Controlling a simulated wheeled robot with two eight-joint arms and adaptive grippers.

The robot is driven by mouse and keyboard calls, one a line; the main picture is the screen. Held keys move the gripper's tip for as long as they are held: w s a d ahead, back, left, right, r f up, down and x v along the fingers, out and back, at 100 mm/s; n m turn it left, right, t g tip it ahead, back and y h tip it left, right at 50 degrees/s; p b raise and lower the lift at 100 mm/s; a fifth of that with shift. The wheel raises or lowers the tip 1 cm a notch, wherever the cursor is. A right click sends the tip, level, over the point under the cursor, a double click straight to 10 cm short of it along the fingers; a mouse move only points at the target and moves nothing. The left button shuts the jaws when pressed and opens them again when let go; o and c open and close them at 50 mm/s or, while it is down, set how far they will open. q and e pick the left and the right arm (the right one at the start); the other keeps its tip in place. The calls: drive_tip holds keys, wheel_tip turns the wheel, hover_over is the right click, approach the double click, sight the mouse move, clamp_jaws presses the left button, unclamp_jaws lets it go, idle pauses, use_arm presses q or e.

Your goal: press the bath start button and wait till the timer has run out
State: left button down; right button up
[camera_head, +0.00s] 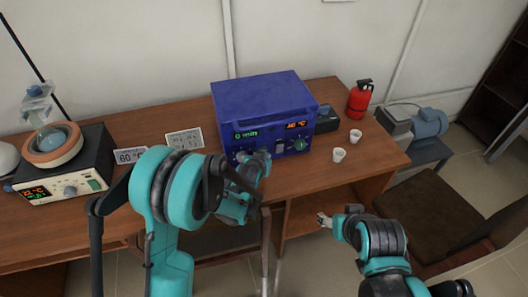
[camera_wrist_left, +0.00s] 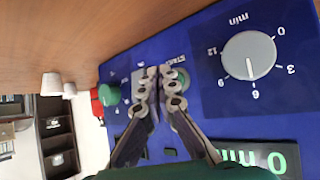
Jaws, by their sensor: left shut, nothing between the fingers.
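The blue bath (camera_head: 262,98) stands on the wooden table against the wall, with a green and an orange display on its front. My left gripper (camera_head: 262,160) is at the lower front panel, shut and empty. In the left wrist view its fingertips (camera_wrist_left: 163,72) are together right over the panel beside the START label, with green button-like edge (camera_wrist_left: 184,77) partly hidden behind them. I cannot tell whether they touch it. The timer dial (camera_wrist_left: 249,55) points near 6, and the green display (camera_wrist_left: 262,158) shows a 0 and "min", partly cut off. My right gripper (camera_head: 325,219) hangs away from the bath, right of it.
A rotary evaporator base (camera_head: 65,175) stands at the left, with small display cards (camera_head: 184,139) beside it. Two white cups (camera_head: 339,155), a red extinguisher-like bottle (camera_head: 360,99) and a pump (camera_head: 428,123) are at the right. A brown chair (camera_head: 430,205) stands in front right.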

use_arm(q)
drive_tip(key=shift+w+a, duration=0.1)
drive_tip(key=shift+w, duration=0.15)
drive_tip(key=shift+w+a, duration=0.15)
drive_tip(key=shift+w, duration=0.3)
idle(0.6)
idle(0.4)
drive_tip(key=shift+s+d+b, duration=0.3)
drive_tip(key=shift+s+b, duration=0.05)
drive_tip(key=shift+s, duration=0.55)
drive_tip(key=shift+s+d+b, duration=0.15)
drive_tip(key=shift+s+d, duration=0.1)
drive_tip(key=shift+s, duration=0.55)
drive_tip(key=shift+s+d+b, duration=0.15)
drive_tip(key=shift+s+d, duration=0.15)
drive_tip(key=shift+s, duration=0.45)
drive_tip(key=shift+s+d+b, duration=0.15)
drive_tip(key=shift+s+d, duration=0.1)
drive_tip(key=shift+s, duration=0.55)
